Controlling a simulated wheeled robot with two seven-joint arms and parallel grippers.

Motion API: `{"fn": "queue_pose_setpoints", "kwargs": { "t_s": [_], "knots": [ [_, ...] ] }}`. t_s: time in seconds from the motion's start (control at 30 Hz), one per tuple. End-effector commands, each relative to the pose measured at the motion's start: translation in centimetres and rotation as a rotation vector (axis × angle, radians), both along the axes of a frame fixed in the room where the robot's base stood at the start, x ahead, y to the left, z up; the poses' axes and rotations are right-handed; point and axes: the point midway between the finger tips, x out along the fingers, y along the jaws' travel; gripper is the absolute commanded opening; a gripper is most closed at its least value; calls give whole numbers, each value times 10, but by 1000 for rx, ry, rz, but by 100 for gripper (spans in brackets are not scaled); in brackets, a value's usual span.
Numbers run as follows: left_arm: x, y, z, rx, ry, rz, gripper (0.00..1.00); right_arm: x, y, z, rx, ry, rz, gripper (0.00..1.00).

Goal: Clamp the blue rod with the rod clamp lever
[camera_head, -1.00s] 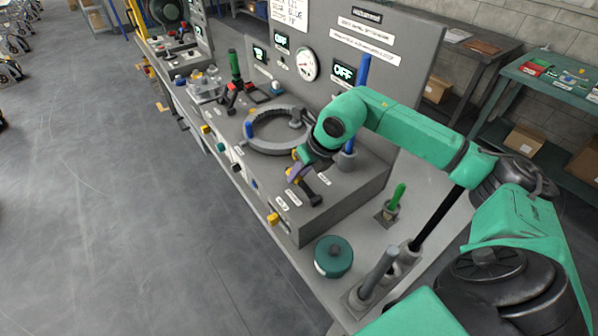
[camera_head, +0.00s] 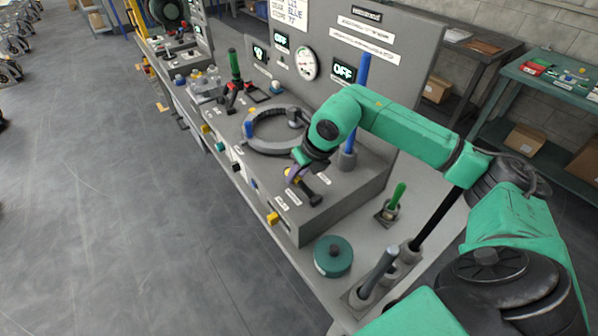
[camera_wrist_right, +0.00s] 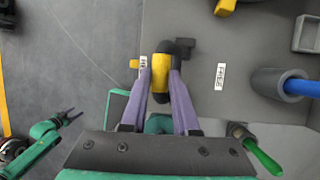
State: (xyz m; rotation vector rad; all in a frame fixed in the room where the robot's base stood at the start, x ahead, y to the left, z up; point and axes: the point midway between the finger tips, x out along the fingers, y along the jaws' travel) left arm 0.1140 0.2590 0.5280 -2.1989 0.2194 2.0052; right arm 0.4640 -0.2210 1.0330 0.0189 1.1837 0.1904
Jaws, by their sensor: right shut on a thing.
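The blue rod (camera_head: 363,82) stands upright in a grey socket (camera_head: 347,160) on the grey fixture block. The wrist view shows the rod (camera_wrist_right: 300,87) at right, in its socket. My right gripper (camera_head: 290,176) is at the front edge of the block, left of the rod. In the wrist view, its purple fingers (camera_wrist_right: 161,80) are shut on a yellow and black lever handle (camera_wrist_right: 160,64). In the head view the lever's black part (camera_head: 310,193) shows below the gripper. My left gripper (camera_wrist_right: 73,117) appears open and empty, low at left in the wrist view.
A dark ring fixture (camera_head: 272,146) sits on the block left of my right arm. A green-handled tool (camera_head: 397,194), a round green canister (camera_head: 333,256) and a grey post (camera_head: 380,268) stand nearer on the bench. Open floor (camera_head: 110,200) lies left.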

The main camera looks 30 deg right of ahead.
Motion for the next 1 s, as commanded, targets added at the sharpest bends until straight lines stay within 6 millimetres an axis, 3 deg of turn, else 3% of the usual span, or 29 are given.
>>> {"fn": "queue_pose_setpoints", "kwargs": {
  "t_s": [0.13, 0.47, 0.5, 0.53, 0.87, 1.0],
  "knots": [
    [0, 0, -13, 0, 0, 0, 60, 0, 12, -6, -111, -23, 5, 0],
    [0, 0, -12, 0, 0, 0, 60, -1, 14, -5, -149, -25, 0, 0],
    [0, 0, -12, 0, 0, 0, 60, -1, 14, -5, -149, -25, 0, 44],
    [0, 0, -12, 0, 0, 0, 60, -1, 14, -5, -149, -25, 0, 55],
    [0, 0, -12, 0, 0, 0, 60, -2, 13, -5, -149, -23, 0, 58],
    [0, 0, -17, 0, 0, 0, 60, -5, 13, 4, -148, -27, -1, 58]
  ]
}}
